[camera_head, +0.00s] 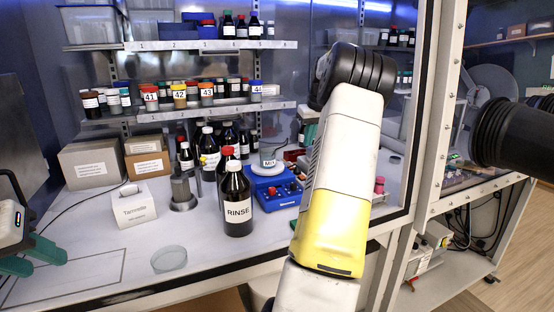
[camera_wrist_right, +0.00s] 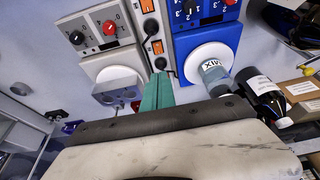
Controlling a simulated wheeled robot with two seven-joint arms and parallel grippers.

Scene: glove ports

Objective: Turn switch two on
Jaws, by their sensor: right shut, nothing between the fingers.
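A grey power strip with orange rocker switches shows in the right wrist view, between a grey stirrer and a blue stirrer. One orange switch (camera_wrist_right: 157,46) is just beyond my fingertips, and another orange switch (camera_wrist_right: 147,6) is farther up at the top edge. Their numbers and on/off positions cannot be read. My right gripper (camera_wrist_right: 158,78) has green fingers pressed together, empty, close to the strip's near end; contact cannot be told. In the head view my right arm hides it. My left gripper (camera_head: 34,257) is at the left edge, fingers apart and empty.
The blue stirrer (camera_head: 272,193) with a beaker and the RINSE bottle (camera_head: 237,205) stand left of my right arm. The grey stirrer (camera_wrist_right: 103,35) has a red knob. A glass dish (camera_head: 169,260) and the Tamwille box (camera_head: 132,207) are on the bench. Shelves hold several bottles.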

